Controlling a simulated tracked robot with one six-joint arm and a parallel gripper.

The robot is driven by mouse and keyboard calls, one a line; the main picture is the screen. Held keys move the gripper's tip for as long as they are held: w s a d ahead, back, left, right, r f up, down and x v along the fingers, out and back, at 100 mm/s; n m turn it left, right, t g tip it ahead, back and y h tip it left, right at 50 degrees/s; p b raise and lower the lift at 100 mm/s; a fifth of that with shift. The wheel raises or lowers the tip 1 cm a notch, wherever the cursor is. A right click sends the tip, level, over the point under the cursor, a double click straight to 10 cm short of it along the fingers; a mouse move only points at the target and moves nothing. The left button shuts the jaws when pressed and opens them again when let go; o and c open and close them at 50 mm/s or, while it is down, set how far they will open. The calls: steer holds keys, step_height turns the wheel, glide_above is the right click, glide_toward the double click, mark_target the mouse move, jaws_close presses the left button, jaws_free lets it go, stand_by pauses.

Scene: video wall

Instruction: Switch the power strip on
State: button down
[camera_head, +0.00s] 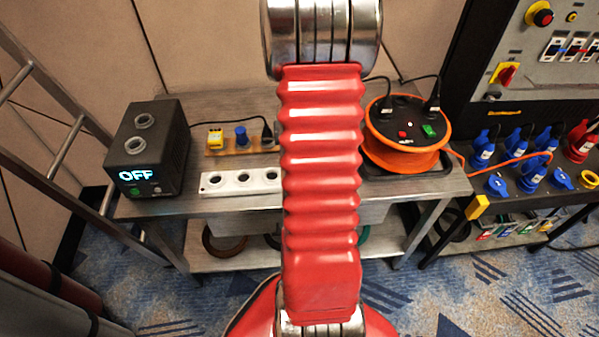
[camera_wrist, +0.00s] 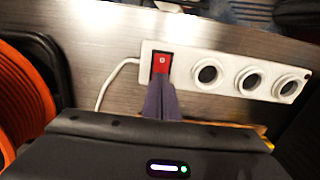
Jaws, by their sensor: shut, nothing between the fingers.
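The white power strip (camera_head: 228,190) lies on the metal table, left of my red arm in the head view. In the wrist view the strip (camera_wrist: 228,72) shows round sockets in a row and a red rocker switch (camera_wrist: 161,62) in a black frame at its left end. In that view, my gripper (camera_wrist: 161,84) is shut with nothing between its dark fingers. Its tips are just below the switch in the picture and overlap its lower edge; I cannot tell whether they touch. In the head view my arm hides the switch end and my gripper.
A black box reading OFF (camera_head: 150,150) stands at the table's left. A wooden strip with plugs (camera_head: 228,150) lies behind the power strip. An orange cable reel (camera_head: 405,158) stands at right; its orange side (camera_wrist: 12,105) shows in the wrist view. A white cord leaves the power strip.

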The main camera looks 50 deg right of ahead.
steer(key=shift+f, duration=0.45)
stand_by(0.3)
steer(key=shift+r, duration=0.1)
step_height(320, 180, up, 7)
stand_by(1.2)
stand_by(0.5)
